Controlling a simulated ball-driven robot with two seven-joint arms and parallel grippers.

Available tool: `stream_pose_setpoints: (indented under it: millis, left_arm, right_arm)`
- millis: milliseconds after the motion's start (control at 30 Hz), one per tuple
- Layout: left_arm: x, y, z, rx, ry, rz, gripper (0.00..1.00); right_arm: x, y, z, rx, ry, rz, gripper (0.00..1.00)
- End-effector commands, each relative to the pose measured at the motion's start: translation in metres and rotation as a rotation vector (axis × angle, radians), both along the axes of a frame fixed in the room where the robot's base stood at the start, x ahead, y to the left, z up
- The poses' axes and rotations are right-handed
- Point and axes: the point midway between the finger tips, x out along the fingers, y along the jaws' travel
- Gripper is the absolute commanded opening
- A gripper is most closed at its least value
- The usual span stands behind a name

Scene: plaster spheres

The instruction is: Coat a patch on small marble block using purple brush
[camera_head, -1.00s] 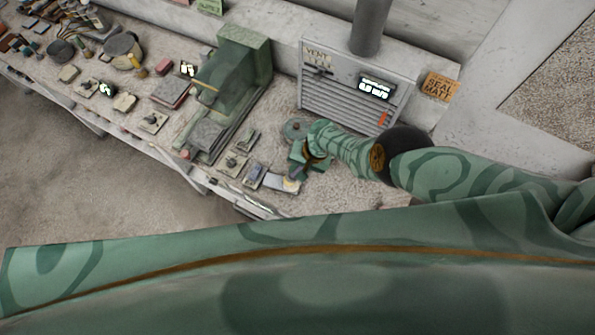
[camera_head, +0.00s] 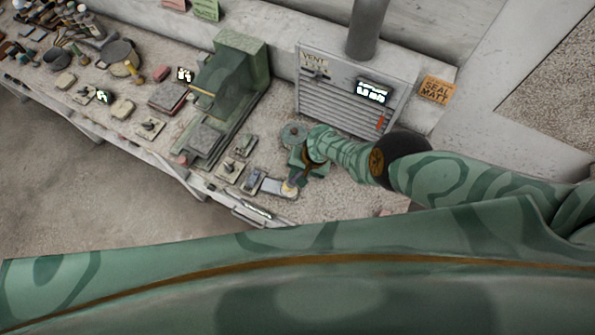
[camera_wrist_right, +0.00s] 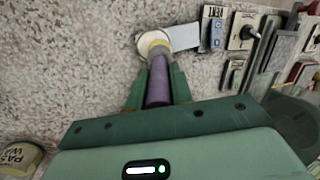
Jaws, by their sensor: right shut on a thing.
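My right gripper (camera_head: 302,171) is over the near right part of the bench. In the right wrist view its fingers (camera_wrist_right: 157,92) are shut around the purple brush handle (camera_wrist_right: 158,80). The cream brush head (camera_wrist_right: 152,44) points away from the gripper; in the head view it shows as a small pale yellow tip (camera_head: 289,186). A pale grey slab, seemingly the small marble block (camera_head: 274,187), lies at the tip; it also shows in the wrist view (camera_wrist_right: 186,38). The brush head overlaps its end, but I cannot tell if they touch. My left gripper is not in view.
A vent box (camera_head: 352,92) with a lit display stands behind the gripper. A green machine (camera_head: 228,80) and several small samples stand to the left. A cup (camera_wrist_right: 20,158) shows at lower left in the wrist view. Bench right of the gripper is clear.

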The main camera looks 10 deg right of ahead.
Motion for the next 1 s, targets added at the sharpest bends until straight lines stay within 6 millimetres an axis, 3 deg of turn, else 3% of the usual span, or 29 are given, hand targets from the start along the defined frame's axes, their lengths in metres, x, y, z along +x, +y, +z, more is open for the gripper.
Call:
stream_pose_setpoints:
  millis: [400, 1000]
  left_arm:
    - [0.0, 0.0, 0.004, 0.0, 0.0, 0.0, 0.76]
    - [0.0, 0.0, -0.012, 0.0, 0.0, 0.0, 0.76]
  right_arm:
    - [-0.003, -0.008, -0.001, 0.001, -0.001, 0.0, 0.01]
    - [0.007, 0.016, -0.001, 0.001, -0.001, 0.0, 0.01]
